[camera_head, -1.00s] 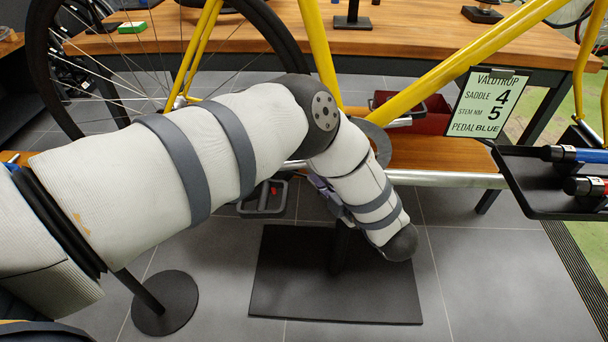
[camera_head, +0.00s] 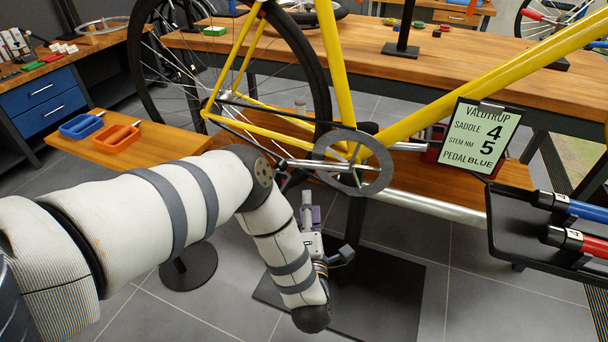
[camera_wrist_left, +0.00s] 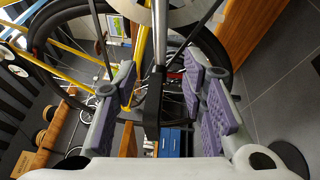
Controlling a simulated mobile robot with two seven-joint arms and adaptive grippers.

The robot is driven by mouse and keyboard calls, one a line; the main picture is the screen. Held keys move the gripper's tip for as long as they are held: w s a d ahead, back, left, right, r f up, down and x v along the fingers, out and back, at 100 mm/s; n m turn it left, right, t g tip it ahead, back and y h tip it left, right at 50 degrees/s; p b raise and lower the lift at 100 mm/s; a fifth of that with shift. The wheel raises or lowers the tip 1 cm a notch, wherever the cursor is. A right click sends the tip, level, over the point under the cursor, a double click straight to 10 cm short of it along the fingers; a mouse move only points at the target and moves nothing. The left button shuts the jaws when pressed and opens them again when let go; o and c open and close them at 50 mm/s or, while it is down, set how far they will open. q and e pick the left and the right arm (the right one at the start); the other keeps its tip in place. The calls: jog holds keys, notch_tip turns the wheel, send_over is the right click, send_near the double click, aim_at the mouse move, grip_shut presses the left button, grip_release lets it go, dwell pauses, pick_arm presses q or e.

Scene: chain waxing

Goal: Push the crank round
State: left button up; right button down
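The silver crank arm (camera_head: 318,164) reaches left from the grey chainring (camera_head: 378,178) on the yellow bicycle. My left gripper (camera_head: 308,205) is below the crank arm, pointing up. In the left wrist view its purple-padded fingers (camera_wrist_left: 158,112) are wide apart. A silver bar that looks like the crank arm (camera_wrist_left: 168,42) runs down between them to a dark block (camera_wrist_left: 153,98), perhaps the pedal. I cannot tell whether a finger touches either. My right gripper is not in view.
The rear wheel (camera_head: 319,78) is behind the crank. A wooden bench (camera_head: 450,62) stands beyond. A tray with tools (camera_head: 515,225) is at right, below a sign (camera_head: 480,138). Blue (camera_head: 81,126) and orange (camera_head: 116,138) bins are at left. A dark base plate (camera_head: 395,295) lies below.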

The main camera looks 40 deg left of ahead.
aim_at(306, 167)
pick_arm(q)
jog(key=b+x, duration=0.1)
jog(key=x, duration=1.1)
jog(key=shift+a, duration=0.15)
jog(key=shift+c, duration=0.6)
grip_shut()
